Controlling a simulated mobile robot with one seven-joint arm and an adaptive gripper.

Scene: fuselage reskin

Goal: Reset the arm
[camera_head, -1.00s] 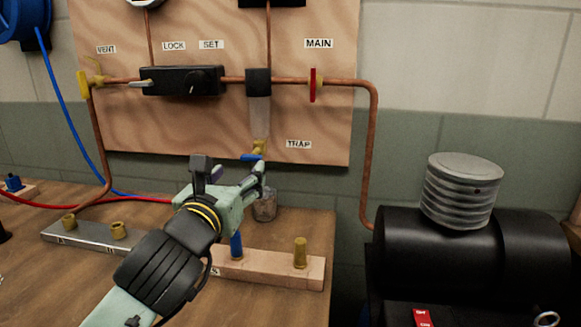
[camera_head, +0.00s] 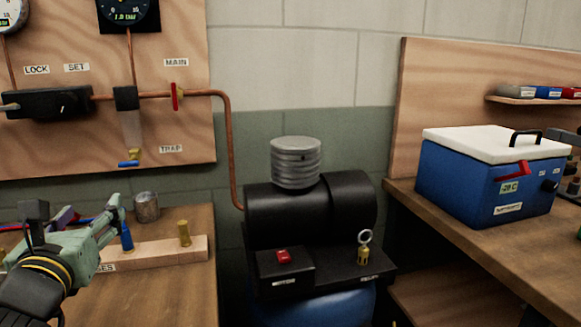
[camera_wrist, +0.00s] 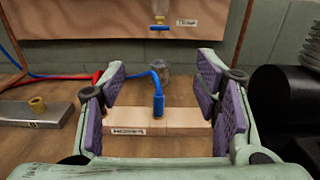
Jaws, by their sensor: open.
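My gripper (camera_head: 92,228) is at the lower left of the head view, above the wooden bench. In the wrist view its two purple-padded fingers (camera_wrist: 168,95) stand wide apart with nothing between the pads. Beyond them a blue fitting with a blue hose (camera_wrist: 158,102) stands upright in the pale wooden block (camera_wrist: 185,122). The head view also shows the blue fitting (camera_head: 126,236), partly beside the gripper. A brass fitting (camera_head: 184,232) stands on the same block, to the right.
A panel (camera_head: 60,140) with copper pipe, gauges and a red MAIN handle (camera_head: 173,96) is behind. A glass jar (camera_head: 147,207) stands on the bench. A black compressor (camera_head: 310,210) is right of the bench. A blue cooler (camera_head: 480,180) sits on another bench at right.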

